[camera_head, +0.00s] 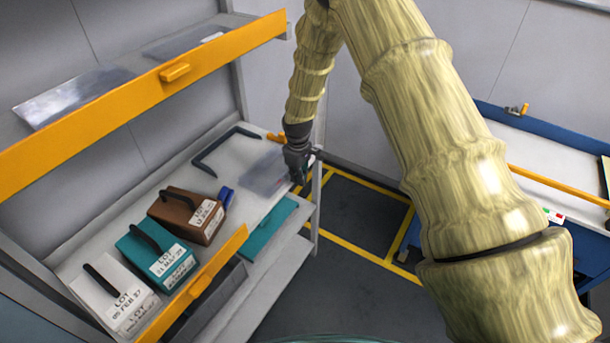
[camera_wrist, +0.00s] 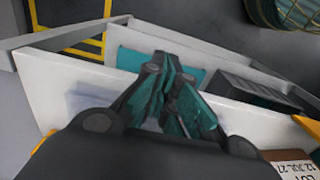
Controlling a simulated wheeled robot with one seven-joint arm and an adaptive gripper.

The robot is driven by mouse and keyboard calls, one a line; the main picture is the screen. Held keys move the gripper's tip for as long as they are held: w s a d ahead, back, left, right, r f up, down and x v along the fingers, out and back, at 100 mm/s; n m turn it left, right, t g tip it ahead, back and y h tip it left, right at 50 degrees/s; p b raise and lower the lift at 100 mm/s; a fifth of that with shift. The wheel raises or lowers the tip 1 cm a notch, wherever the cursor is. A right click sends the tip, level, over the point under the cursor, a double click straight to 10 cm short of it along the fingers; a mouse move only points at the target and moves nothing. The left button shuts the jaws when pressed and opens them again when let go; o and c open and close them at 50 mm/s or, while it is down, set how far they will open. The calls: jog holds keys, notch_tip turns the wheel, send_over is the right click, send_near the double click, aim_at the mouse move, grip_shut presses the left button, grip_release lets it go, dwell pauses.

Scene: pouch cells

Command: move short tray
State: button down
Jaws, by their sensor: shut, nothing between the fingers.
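My gripper (camera_head: 298,172) is shut and empty at the right end of the middle shelf, fingers pointing down. Its closed fingers also show in the wrist view (camera_wrist: 160,68). A flat, see-through grey sheet or shallow tray (camera_head: 262,176) lies on the shelf just left of the gripper; I cannot tell whether they touch. A faint bluish patch (camera_wrist: 88,100) in the wrist view may be this piece. Larger clear pieces, one (camera_head: 72,96) at left and one (camera_head: 185,40) at right, lie on the upper shelf. I cannot tell which is the short tray.
White, teal and brown lot boxes (camera_head: 112,300) (camera_head: 158,258) (camera_head: 188,214) stand in the shelf's left part. A dark angled bracket (camera_head: 222,146) lies behind. A teal flat piece (camera_head: 268,228) lies on the lower level. A blue workbench (camera_head: 545,140) stands at right.

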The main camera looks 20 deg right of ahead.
jog(key=shift+w+a, duration=0.25)
jog(key=shift+w, duration=0.15)
